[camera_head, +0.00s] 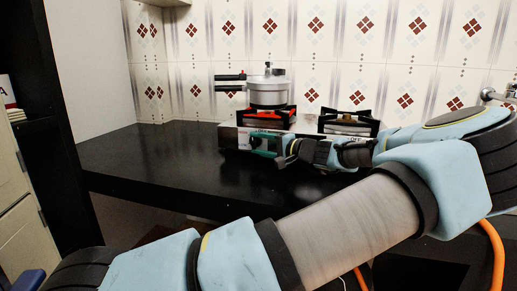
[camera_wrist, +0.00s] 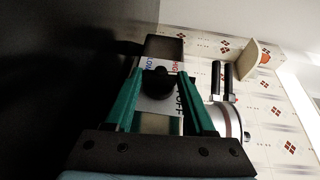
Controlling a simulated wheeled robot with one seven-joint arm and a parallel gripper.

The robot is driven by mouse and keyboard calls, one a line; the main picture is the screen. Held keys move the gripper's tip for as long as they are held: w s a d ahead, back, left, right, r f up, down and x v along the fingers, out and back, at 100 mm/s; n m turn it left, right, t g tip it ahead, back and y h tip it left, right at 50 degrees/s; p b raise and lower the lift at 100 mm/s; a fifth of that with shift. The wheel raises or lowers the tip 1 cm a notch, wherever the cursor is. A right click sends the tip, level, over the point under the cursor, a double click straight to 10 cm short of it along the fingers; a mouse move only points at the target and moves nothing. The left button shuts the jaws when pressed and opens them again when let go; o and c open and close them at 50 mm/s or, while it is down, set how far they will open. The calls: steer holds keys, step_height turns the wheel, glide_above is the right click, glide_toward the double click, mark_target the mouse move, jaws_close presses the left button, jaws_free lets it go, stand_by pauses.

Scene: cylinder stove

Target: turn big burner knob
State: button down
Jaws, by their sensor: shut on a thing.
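The two-burner stove (camera_head: 310,127) stands on the black counter against the tiled wall. My gripper (camera_head: 262,143) is at the stove's front face on the left side, below the burner that carries the pot. In the wrist view, the black knob (camera_wrist: 157,83) lies between the green fingers of my gripper (camera_wrist: 160,88), in front of a pale panel with LOW and OFF lettering. My gripper is shut on the knob. The gripper hides the knob in the head view.
A silver pot (camera_head: 268,92) with a dark handle sits on the left burner; it also shows in the wrist view (camera_wrist: 226,120). The right burner (camera_head: 348,122) is empty. The black counter (camera_head: 150,150) is clear to the left of the stove.

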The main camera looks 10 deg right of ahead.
steer(key=shift+f+m+t+y, duration=0.1)
steer(key=shift+m+t+y, duration=0.2)
steer(key=shift+t, duration=0.1)
stand_by(0.3)
steer(key=shift+c, duration=1.2)
jaws_free()
steer(key=shift+s, duration=0.1)
steer(key=b+v, duration=0.1)
steer(key=v, duration=0.9)
steer(key=shift+s+d, duration=0.2)
steer(key=shift+s, duration=0.05)
